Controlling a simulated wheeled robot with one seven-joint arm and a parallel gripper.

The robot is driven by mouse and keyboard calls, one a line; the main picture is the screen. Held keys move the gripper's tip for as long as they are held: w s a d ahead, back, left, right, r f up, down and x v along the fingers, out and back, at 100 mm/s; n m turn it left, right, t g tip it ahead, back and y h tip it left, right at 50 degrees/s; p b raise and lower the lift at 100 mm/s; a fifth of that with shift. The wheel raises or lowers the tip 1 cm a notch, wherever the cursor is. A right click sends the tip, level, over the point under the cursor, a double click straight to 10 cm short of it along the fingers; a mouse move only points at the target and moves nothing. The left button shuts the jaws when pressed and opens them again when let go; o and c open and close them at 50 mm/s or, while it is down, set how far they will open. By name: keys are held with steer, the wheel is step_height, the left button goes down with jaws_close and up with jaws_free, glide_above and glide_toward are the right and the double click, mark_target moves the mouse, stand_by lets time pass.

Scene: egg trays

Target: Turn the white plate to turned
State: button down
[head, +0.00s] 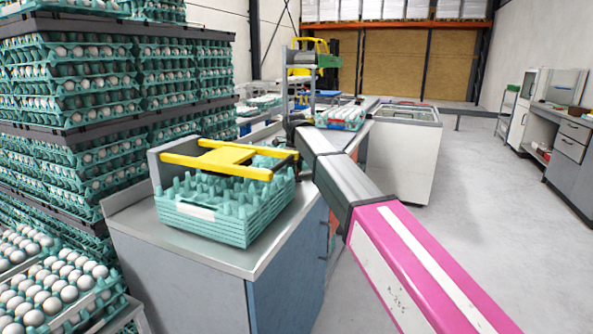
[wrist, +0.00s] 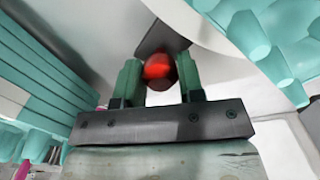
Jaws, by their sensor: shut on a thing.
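In the wrist view my gripper (wrist: 159,72) has its two green-padded fingers on either side of a red rounded part (wrist: 158,67), shut on it. The red part sits in front of a dark grey flat piece (wrist: 172,36). A pale, whitish flat surface (wrist: 105,35) lies behind and to the left; I cannot tell for sure whether it is the white plate. In the head view my arm reaches away from the lower right, and its far end is near the yellow frame; the fingers cannot be made out there.
A stack of teal egg trays (head: 225,228) stands on a metal-topped cabinet (head: 140,222), under a yellow frame (head: 215,158). Tall stacks of egg-filled trays (head: 75,150) crowd the left. A white chest (head: 408,150) stands beyond my arm. Open floor (head: 490,220) lies right.

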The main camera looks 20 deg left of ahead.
steer(key=c, duration=0.7)
jaws_free()
steer(key=shift+c, duration=0.2)
step_height(320, 180, up, 11)
steer(key=shift+f, duration=0.1)
